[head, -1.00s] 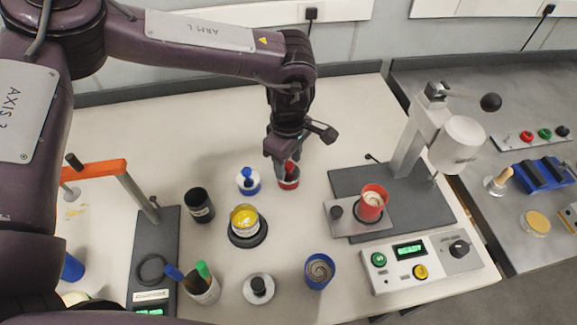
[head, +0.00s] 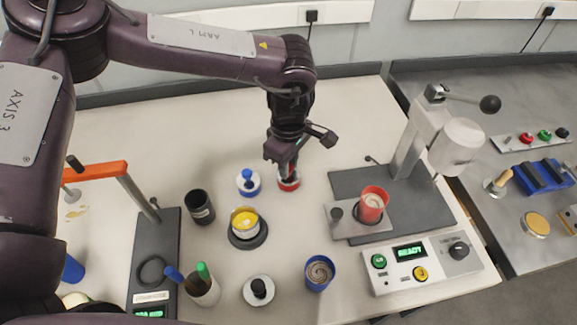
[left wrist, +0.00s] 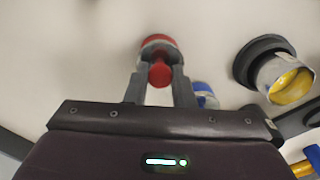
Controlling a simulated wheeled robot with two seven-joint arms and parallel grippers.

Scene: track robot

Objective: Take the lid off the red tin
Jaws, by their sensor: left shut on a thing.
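The red tin (head: 289,186) stands on the pale bench, under my left gripper (head: 287,168). In the left wrist view the tin (left wrist: 158,42) shows just beyond the fingertips. My left gripper (left wrist: 160,80) points down and is shut on the red knob (left wrist: 160,74) of the lid, one finger on each side. The fingers and wrist hide much of the lid in the head view, and I cannot tell whether a gap lies between lid and tin. My right gripper is not in view.
A tin with a blue knob (head: 248,182) stands close left of the red tin. A yellow-filled tin (head: 244,221), a black cup (head: 200,206) and a blue cup (head: 319,272) stand nearer. A press (head: 400,150) with a red cup (head: 372,203) is to the right. The bench behind is clear.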

